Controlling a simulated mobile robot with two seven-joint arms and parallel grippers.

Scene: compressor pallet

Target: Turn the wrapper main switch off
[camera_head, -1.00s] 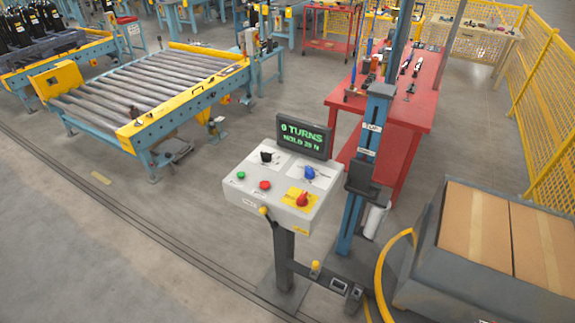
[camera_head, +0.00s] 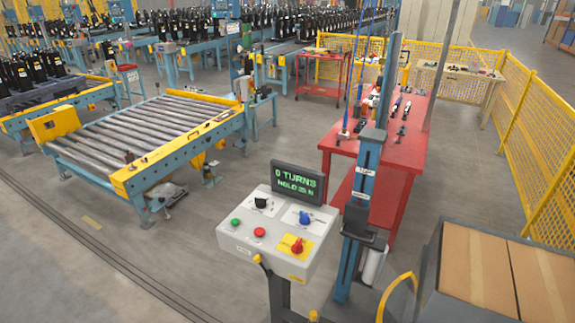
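The wrapper control box (camera_head: 277,232) stands on a dark post, lower centre. On its top face a red rotary switch (camera_head: 297,246) sits on a yellow plate at the right front. A blue knob (camera_head: 303,218) is behind it, and a black knob (camera_head: 261,203) is at the back left. A green button (camera_head: 236,222) and a red button (camera_head: 259,232) are at the front left. A display (camera_head: 298,183) above reads "0 TURNS" and a hold line. Which of the knobs is the main switch is not readable. Neither of my grippers is in view.
The blue wrapper mast (camera_head: 362,200) rises just right of the box. A load of cartons (camera_head: 480,270) stands at lower right beside a yellow hoop (camera_head: 397,290). A red table (camera_head: 405,150) is behind, and a roller conveyor (camera_head: 150,135) is at left. The floor left of the box is clear.

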